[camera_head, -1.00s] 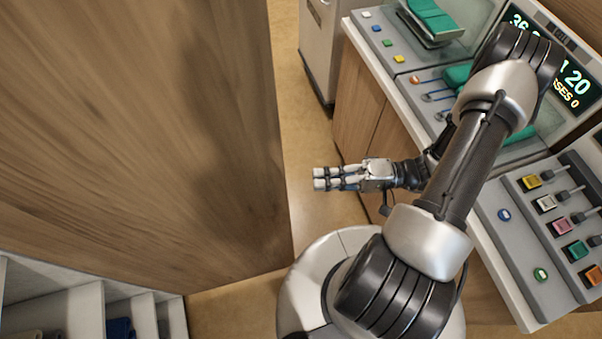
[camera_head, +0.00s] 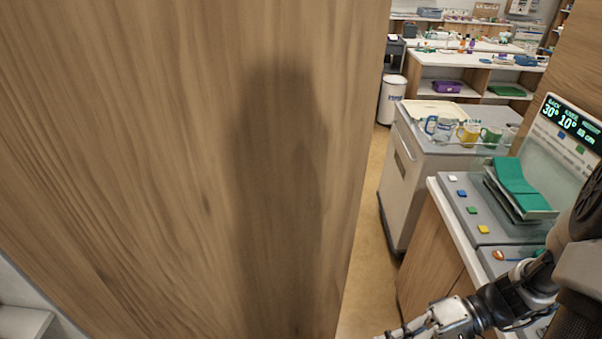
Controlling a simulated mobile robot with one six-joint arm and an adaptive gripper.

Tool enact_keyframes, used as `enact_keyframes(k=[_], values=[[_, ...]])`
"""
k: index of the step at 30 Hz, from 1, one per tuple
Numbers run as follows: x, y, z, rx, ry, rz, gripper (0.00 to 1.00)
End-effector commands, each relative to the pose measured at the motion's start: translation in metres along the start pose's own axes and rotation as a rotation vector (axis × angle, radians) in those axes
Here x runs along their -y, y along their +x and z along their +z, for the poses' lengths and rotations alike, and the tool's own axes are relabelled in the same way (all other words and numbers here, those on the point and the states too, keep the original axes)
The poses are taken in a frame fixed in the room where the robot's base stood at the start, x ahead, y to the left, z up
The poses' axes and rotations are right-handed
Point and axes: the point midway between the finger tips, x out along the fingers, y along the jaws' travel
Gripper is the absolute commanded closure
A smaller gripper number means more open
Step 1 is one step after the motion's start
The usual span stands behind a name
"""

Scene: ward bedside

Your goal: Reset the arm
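My gripper (camera_head: 402,333) is at the bottom edge of the head view, right of centre, with its fingertips partly cut off by the frame edge. Whether the fingers are open or shut does not show. The arm enters from the lower right, in front of the bedside console (camera_head: 470,222). Nothing is visible in the part of the gripper that shows.
A large wooden panel (camera_head: 180,150) fills the left and centre. A grey cabinet (camera_head: 405,165) carrying several mugs (camera_head: 468,133) stands behind the console. A white bin (camera_head: 391,100) and shelves (camera_head: 470,75) are farther back. A strip of clear floor (camera_head: 368,255) lies between panel and console.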

Motion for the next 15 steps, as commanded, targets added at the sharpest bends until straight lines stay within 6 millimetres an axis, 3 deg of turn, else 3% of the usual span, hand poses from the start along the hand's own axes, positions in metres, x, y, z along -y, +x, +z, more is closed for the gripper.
enact_keyframes(k=[8,15], values=[[0.045,-0.004,0.021,0.075,-0.001,0.466,1.0],[0.078,-0.014,0.036,-0.047,-0.053,0.813,1.0]])
